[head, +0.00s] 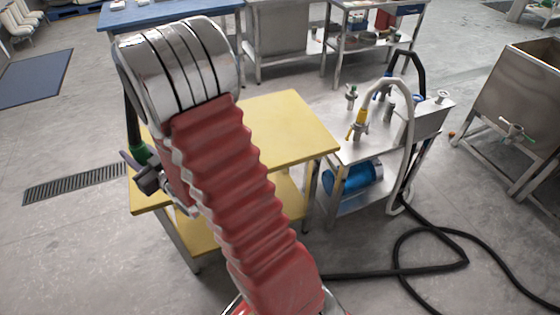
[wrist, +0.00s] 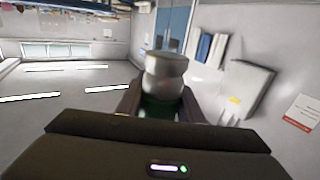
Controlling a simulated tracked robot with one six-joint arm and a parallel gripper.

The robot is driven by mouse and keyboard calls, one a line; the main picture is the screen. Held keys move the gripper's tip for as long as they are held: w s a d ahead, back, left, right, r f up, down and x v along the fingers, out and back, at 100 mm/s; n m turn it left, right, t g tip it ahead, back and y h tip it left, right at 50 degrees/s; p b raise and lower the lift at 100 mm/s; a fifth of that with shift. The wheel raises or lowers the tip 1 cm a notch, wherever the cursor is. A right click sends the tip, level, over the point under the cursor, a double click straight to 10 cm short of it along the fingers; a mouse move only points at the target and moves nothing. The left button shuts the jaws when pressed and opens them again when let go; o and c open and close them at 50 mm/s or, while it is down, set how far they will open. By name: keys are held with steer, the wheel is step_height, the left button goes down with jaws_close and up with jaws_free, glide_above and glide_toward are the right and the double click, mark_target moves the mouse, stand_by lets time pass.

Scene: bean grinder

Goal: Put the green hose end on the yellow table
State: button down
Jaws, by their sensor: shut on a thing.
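The green hose end (head: 142,153) is at the left of my arm in the head view, with a dark hose running up from it behind my arm. My gripper (head: 138,161) is shut on it. In the wrist view the green band (wrist: 160,108) sits between the two dark fingers of my gripper (wrist: 160,100), with a pale metal coupling (wrist: 165,72) beyond it. The yellow table (head: 292,122) stands behind my arm, which hides much of its top. The hose end appears near the table's left edge; its height above the top is unclear.
A steel cart (head: 360,150) with a white hose (head: 409,130) and a blue cylinder (head: 352,178) stands right of the table. A black hose (head: 380,274) lies on the floor at the right. The visible part of the tabletop is clear.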

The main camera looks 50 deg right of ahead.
steer(key=s+d+f+m+h, duration=0.2)
steer(key=d, duration=0.9)
steer(key=s+d+f+m+h, duration=0.1)
steer(key=s+d+h, duration=0.2)
steer(key=d, duration=0.9)
steer(key=s+d+f+m+g+h, duration=0.1)
steer(key=s+d+f+h, duration=0.1)
steer(key=s+d, duration=0.4)
steer(key=s+d+f+m+g+h, duration=0.1)
steer(key=s+d+f+m, duration=0.1)
steer(key=s+d, duration=0.5)
steer(key=d, duration=0.5)
steer(key=shift+s+d+g+h, duration=0.2)
steer(key=shift+d+g+h, duration=0.1)
steer(key=shift+d+h, duration=0.1)
steer(key=shift+f, duration=0.15)
steer(key=shift+f, duration=2.9)
steer(key=shift+f, duration=2.1)
